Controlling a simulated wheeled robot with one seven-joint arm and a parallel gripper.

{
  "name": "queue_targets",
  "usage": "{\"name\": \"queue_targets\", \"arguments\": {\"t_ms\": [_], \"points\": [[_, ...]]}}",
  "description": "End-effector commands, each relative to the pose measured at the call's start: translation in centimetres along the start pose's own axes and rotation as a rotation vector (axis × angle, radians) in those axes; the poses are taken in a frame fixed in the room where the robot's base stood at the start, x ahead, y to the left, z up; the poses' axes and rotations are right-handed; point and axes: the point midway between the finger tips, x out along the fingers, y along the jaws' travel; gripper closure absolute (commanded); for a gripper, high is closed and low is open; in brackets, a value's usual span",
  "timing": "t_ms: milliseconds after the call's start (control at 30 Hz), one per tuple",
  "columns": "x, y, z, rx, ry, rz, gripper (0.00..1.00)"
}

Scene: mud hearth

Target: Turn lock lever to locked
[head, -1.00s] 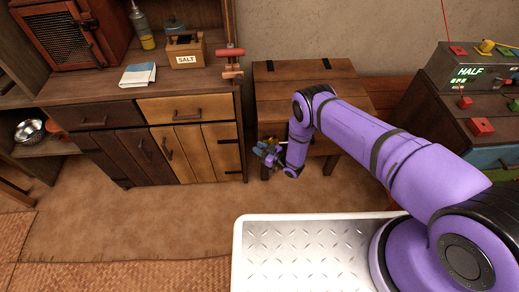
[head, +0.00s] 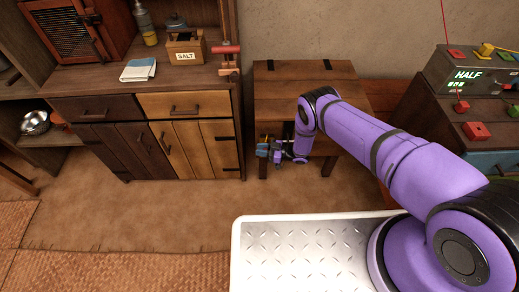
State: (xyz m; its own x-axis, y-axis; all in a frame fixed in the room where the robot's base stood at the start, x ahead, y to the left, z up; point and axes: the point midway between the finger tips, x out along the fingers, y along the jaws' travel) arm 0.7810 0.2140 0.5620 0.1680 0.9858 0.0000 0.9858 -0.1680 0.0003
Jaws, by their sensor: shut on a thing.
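My gripper (head: 266,151), small and dark with blue parts, is at the front left of the low wooden chest (head: 290,88). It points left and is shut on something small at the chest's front. This appears to be the lock lever, but the jaws and my wrist hide it, so its angle cannot be told. The chest's plank lid with two dark hinge straps is down. My purple arm covers the right part of the chest's front.
A cabinet (head: 190,105) with drawers stands close on the left, carrying a salt box (head: 186,48) and a folded cloth (head: 139,70). A console (head: 465,74) showing "HALF" stands on a bench at the right. The earthen floor (head: 150,215) in front is clear.

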Motion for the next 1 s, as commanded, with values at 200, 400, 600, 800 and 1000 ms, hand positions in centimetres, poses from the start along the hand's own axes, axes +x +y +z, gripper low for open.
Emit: {"name": "queue_targets", "arguments": {"t_ms": [200,400,600,800,1000], "points": [[-0.7,-0.1,0.1,0.000,-0.001,-0.091,1.00],[-1.1,-0.2,0.1,0.000,-0.002,-0.151,1.00],[-1.3,-0.3,0.1,0.001,-0.002,-0.186,1.00],[-1.4,-0.3,0.1,0.002,-0.002,-0.199,1.00],[-1.4,-0.3,0.1,0.002,-0.002,-0.201,1.00]]}}
